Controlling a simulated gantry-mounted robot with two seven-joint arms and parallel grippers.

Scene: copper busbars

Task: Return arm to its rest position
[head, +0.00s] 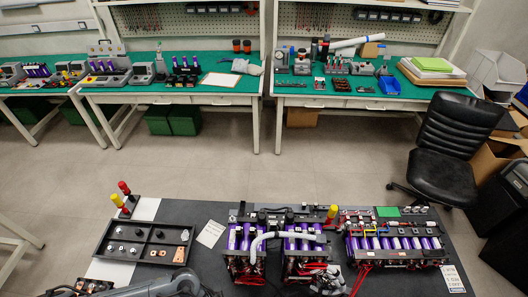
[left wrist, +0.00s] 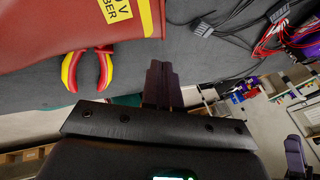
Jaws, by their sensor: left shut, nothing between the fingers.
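My left gripper (left wrist: 160,85) is in the left wrist view, its two dark fingers together with nothing held between them. It points over the dark grey bench top, and no object touches the fingertips that I can see. In the head view a grey link of my left arm enters at the bottom edge, left of centre, and its gripper cannot be made out. My right gripper is in neither view.
The dark bench (head: 208,212) carries purple battery modules (head: 302,242), a black parts tray (head: 130,252) and a white card (head: 211,233). Loose connectors (left wrist: 202,26) lie beyond.

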